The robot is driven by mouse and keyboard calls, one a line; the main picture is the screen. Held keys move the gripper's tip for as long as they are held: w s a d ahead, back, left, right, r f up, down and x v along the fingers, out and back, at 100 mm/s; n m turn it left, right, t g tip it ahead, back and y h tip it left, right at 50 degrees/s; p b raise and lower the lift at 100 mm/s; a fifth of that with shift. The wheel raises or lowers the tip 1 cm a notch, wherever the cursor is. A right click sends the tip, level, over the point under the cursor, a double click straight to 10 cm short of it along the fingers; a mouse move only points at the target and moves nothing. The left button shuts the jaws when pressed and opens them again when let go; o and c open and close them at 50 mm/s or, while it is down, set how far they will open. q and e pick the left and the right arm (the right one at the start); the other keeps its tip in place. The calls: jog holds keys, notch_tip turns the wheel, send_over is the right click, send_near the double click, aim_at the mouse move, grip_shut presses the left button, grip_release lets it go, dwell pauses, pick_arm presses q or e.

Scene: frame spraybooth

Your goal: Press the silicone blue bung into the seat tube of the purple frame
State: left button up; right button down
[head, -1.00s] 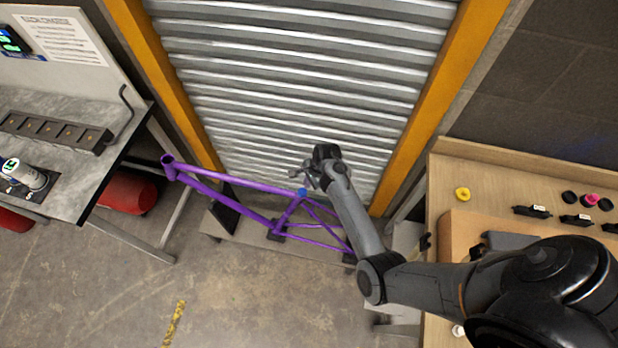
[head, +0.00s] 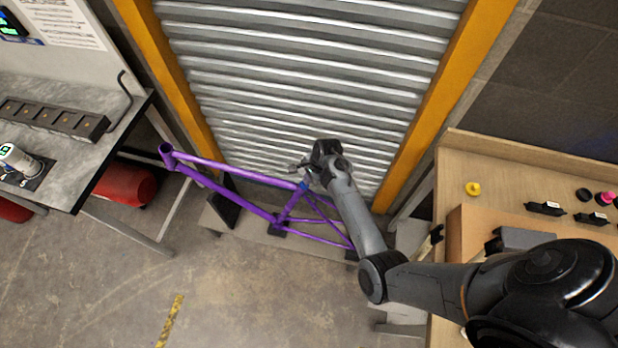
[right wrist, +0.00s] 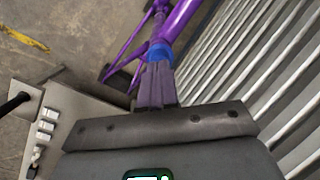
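The purple frame (head: 235,172) stands low in front of the roller shutter, its head tube to the left. The blue bung (head: 304,185) is at the top of the seat tube, mostly hidden by my right gripper (head: 302,172) in the head view. In the right wrist view the blue bung (right wrist: 158,52) sits against the purple frame (right wrist: 180,20), just beyond the fingertips of my right gripper (right wrist: 157,68). Its fingers look closed together, with their tips at the bung. How deep the bung sits is hidden. My left gripper is not in view.
The roller shutter (head: 300,80) is close behind the frame. A wooden bench (head: 470,165) with a yellow bung (head: 473,189) and other small parts is at the right. A grey table (head: 75,160) stands at the left, with a red cylinder (head: 125,185) below. The floor in front is clear.

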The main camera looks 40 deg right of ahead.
jog(key=shift+w+f, duration=0.1)
jog(key=shift+f, duration=0.35)
jog(key=shift+a+r, duration=0.1)
jog(key=shift+r, duration=0.05)
jog(key=p+v, duration=0.3)
jog(key=p, duration=0.1)
jog(key=shift+r+p, duration=0.3)
